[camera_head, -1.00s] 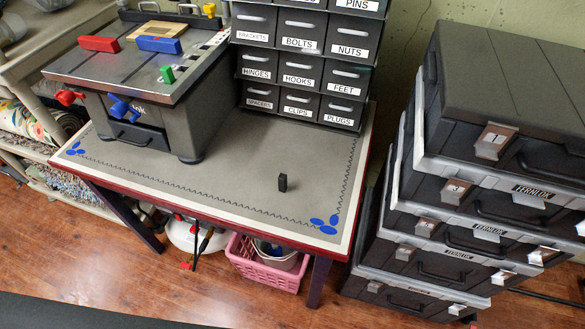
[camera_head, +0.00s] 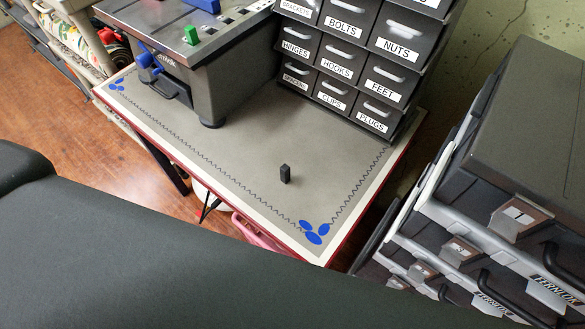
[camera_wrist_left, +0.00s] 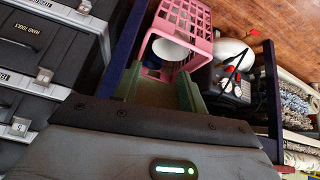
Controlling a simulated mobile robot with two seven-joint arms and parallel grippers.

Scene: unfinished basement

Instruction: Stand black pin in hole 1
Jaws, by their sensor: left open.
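The black pin (camera_head: 285,174) is a small dark block standing upright on the grey table top (camera_head: 245,150). A workbench unit (camera_head: 215,75) stands at the table's back left. Along its right top edge runs a strip with dark openings (camera_head: 238,20); I cannot tell which is hole 1. A green piece (camera_head: 191,35) sits by that strip. In the left wrist view my left gripper (camera_wrist_left: 160,88) is open, its greenish fingers apart with nothing between them, pointing toward the area under the table. The pin is not visible there. My right gripper is not in view.
A labelled drawer cabinet (camera_head: 340,65) stands at the table's back. Stacked dark cases (camera_head: 515,130) stand close on the right. A pink crate (camera_wrist_left: 180,35) is under the table. My own dark body fills the lower head view. The table top around the pin is clear.

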